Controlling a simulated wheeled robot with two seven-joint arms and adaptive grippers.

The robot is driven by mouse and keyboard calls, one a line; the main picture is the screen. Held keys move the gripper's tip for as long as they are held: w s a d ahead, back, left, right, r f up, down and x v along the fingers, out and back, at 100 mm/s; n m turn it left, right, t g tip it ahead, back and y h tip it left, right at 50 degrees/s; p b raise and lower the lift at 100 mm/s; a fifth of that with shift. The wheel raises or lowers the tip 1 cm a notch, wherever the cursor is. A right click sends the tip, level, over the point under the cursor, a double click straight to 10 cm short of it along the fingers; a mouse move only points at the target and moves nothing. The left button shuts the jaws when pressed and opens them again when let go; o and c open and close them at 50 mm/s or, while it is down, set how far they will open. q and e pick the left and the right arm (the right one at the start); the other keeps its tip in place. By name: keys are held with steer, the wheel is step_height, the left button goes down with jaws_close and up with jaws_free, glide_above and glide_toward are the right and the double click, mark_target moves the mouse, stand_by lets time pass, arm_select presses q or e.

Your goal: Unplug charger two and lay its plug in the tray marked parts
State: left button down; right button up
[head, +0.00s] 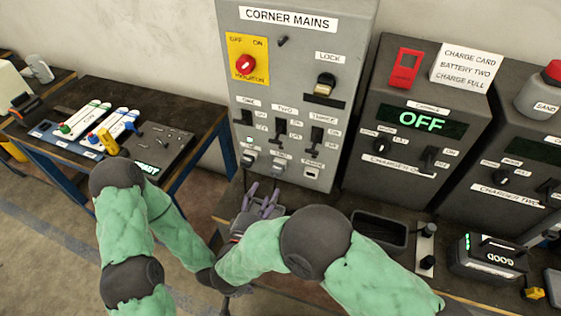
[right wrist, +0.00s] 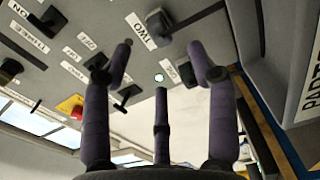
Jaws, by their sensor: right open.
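Charger two (head: 519,160) stands at the right edge of the head view. The grey corner mains panel (head: 300,90) has plugs and sockets along its bottom. Plug two (head: 279,164) sits below the label two; it also shows in the right wrist view (right wrist: 160,22). My right gripper (head: 264,205) is just below these plugs, its purple fingers (right wrist: 160,85) spread, with nothing between them. A sign reading parts (right wrist: 312,92) is cut off at the right edge of the right wrist view.
A dark open tray (head: 380,230) sits on the bench, its marking not visible. Charger one (head: 415,130) shows OFF. A battery reading GOOD (head: 488,258) stands at right. The side table (head: 100,130) at left holds coloured devices.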

mark_target(275, 174)
steer(key=shift+w+d+f+b, duration=0.1)
steer(key=shift+w+d+b, duration=0.15)
steer(key=shift+w+b, duration=0.25)
steer(key=b+x, duration=0.2)
steer(key=x, duration=0.2)
steer(key=shift+w, duration=0.1)
steer(key=shift+p+x, duration=0.55)
steer(key=shift+x, duration=1.3)
steer(key=shift+p, duration=1)
